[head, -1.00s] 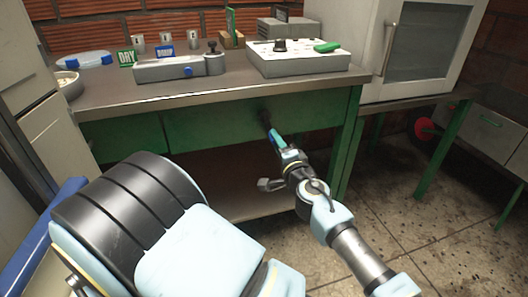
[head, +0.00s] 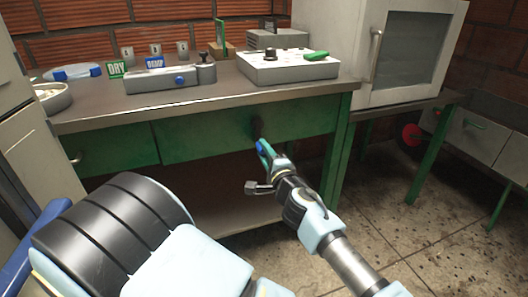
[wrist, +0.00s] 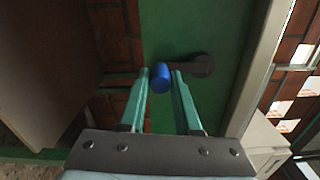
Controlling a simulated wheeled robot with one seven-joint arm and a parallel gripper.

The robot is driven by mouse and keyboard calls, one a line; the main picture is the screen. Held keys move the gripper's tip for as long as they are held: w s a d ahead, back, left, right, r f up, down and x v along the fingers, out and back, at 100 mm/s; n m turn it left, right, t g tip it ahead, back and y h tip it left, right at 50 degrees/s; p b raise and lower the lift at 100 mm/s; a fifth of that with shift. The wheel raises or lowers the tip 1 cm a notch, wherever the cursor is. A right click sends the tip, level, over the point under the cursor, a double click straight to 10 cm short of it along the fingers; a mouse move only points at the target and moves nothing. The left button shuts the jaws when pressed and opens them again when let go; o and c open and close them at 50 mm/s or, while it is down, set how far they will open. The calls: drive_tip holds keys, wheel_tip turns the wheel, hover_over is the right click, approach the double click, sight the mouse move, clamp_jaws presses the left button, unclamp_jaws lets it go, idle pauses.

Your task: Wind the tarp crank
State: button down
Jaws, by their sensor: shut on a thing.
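The tarp crank has a dark round hub (head: 257,128) on the green front of the bench. Its arm ends in a blue knob (head: 260,145). In the wrist view the hub (wrist: 203,65) is right of the blue knob (wrist: 161,77), and the dark crank arm runs roughly level between them. My gripper (head: 266,151) is at the knob, in front of the bench. Its teal fingers (wrist: 161,72) stand on both sides of the knob and are shut on it. Part of the crank arm is hidden behind the right finger.
The bench top (head: 215,100) carries a grey device with a blue knob (head: 160,80), a white control box (head: 288,68), and DRY (head: 116,69) and DAMP (head: 155,62) signs. A white cabinet (head: 405,50) stands at right. Floor (head: 385,205) is clear right of my arm.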

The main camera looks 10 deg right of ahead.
drive_tip(key=c, duration=0.6)
unclamp_jaws()
drive_tip(key=shift+a, duration=0.15)
